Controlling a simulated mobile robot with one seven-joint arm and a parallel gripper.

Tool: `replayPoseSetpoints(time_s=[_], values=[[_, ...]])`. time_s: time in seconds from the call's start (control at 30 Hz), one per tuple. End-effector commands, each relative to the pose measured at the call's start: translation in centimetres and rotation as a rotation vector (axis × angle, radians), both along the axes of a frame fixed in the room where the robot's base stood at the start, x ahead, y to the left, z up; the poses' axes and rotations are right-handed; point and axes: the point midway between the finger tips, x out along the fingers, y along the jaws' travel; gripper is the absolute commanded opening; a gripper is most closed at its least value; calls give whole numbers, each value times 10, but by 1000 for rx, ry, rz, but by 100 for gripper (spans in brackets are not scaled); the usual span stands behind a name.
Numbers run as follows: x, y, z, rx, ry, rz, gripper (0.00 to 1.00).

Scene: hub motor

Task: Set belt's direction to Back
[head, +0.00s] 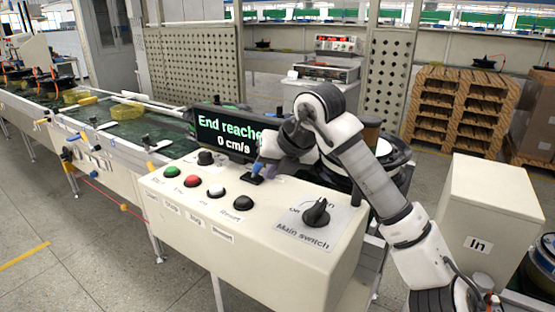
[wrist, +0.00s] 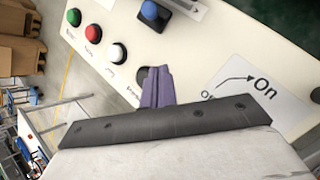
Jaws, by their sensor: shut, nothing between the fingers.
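The belt (head: 130,130) is a green conveyor on the left of the head view. Its pale control box (head: 250,215) stands in front. On the box's far side is a small black-based control with a blue cap (head: 257,166); it also shows at the top of the wrist view (wrist: 153,12). I cannot read its label or its setting. My gripper (head: 271,170) is shut and empty, just right of the blue cap in the head view. In the wrist view its purple fingers (wrist: 156,75) cover part of the black button (wrist: 141,74), apart from the blue cap.
The display (head: 225,133) reads "End reache…" and 0 cm/s. Green (head: 171,172), red (head: 192,181) and pale (head: 215,190) buttons line the front. A black knob (head: 205,157) stands behind them. The main switch (head: 317,212) is at the right. A box marked "In" (head: 485,215) stands further right.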

Motion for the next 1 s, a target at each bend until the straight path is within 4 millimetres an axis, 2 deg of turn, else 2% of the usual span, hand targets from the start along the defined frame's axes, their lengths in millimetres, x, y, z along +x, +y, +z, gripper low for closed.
replayPoseSetpoints(time_s=[0.2,0.33,0.5,1.0], values=[[22,17,-38,2,3,1,0],[42,20,-29,1,1,0,0],[56,21,-26,1,0,1,0],[60,21,-26,0,-1,0,0]])
